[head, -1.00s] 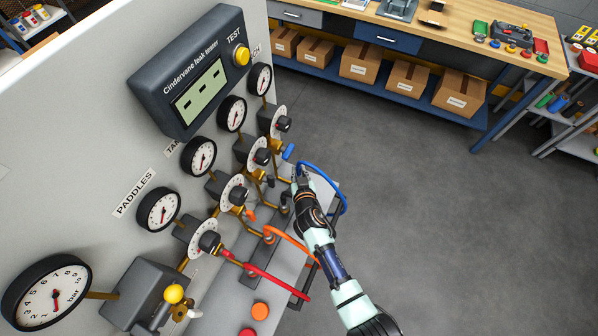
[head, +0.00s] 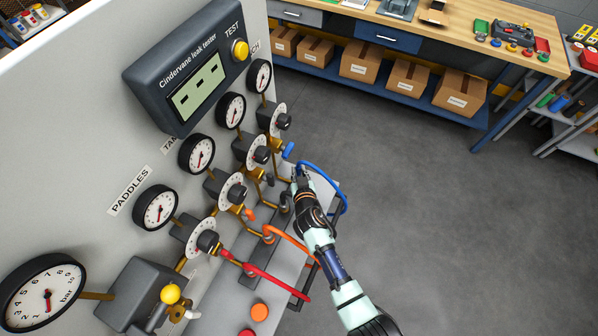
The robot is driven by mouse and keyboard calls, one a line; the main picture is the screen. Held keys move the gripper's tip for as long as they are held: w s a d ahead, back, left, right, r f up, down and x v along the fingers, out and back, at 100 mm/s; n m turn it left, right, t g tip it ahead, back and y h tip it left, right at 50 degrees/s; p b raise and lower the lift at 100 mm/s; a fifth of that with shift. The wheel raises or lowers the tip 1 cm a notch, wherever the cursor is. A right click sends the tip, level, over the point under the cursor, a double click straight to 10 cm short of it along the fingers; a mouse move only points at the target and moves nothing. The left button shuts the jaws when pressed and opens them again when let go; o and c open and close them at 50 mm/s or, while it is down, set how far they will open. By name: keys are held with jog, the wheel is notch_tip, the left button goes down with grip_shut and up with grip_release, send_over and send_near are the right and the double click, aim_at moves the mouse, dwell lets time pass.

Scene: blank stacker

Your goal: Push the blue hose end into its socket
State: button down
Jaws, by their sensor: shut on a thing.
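The blue hose (head: 343,196) arcs from my gripper (head: 299,172) out to the right and down behind my arm. My gripper is shut on its end, which the fingers mostly hide. A blue fitting (head: 288,151), which looks like the socket's coloured part, sits just above and left of the gripper, beside the far regulator on the panel. A small gap seems to show between the fingers and this fitting. The socket's mouth and the hose tip are too small to make out.
An orange hose (head: 290,241) and a red hose (head: 270,278) cross the bench left of my arm. Regulators, gauges such as the PADDLES gauge (head: 156,208), and brass pipes line the panel close to my gripper's left. The floor (head: 430,210) on the right is clear.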

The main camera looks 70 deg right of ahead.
jog(key=shift+f, duration=0.3)
jog(key=c, duration=1)
grip_release()
jog(key=v, duration=1.2)
